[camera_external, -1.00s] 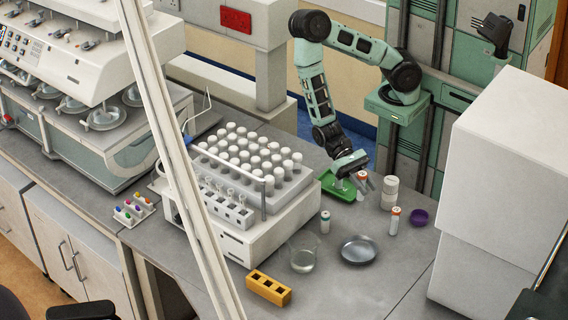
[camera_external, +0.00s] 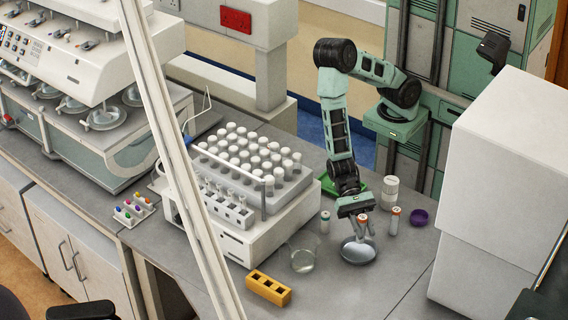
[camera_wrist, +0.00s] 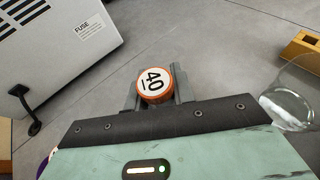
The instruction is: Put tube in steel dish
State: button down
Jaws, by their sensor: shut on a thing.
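My gripper (camera_external: 364,229) is shut on an orange-capped tube (camera_external: 363,218). In the wrist view the tube (camera_wrist: 155,84) shows its cap end-on, marked 40, between the fingers. The steel dish (camera_external: 360,257) is a round, shallow grey dish on the bench. In the external view the gripper and tube overlap the dish's back part and appear above it. Whether the tube's lower end touches the dish cannot be told. The dish is hidden in the wrist view.
Another orange-capped tube (camera_external: 394,221) stands just right of the gripper, and a blue-capped vial (camera_external: 325,222) stands left. A glass beaker (camera_external: 303,257), yellow block (camera_external: 268,288), white jar (camera_external: 390,194) and purple cup (camera_external: 418,217) are nearby. A white cabinet (camera_external: 495,180) bounds the right.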

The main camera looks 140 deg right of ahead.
jog(key=shift+f+p, duration=0.45)
jog(key=shift+f, duration=1.85)
jog(key=shift+f, duration=0.2)
jog(key=c, duration=1.2)
grip_release()
jog(key=shift+r, duration=0.15)
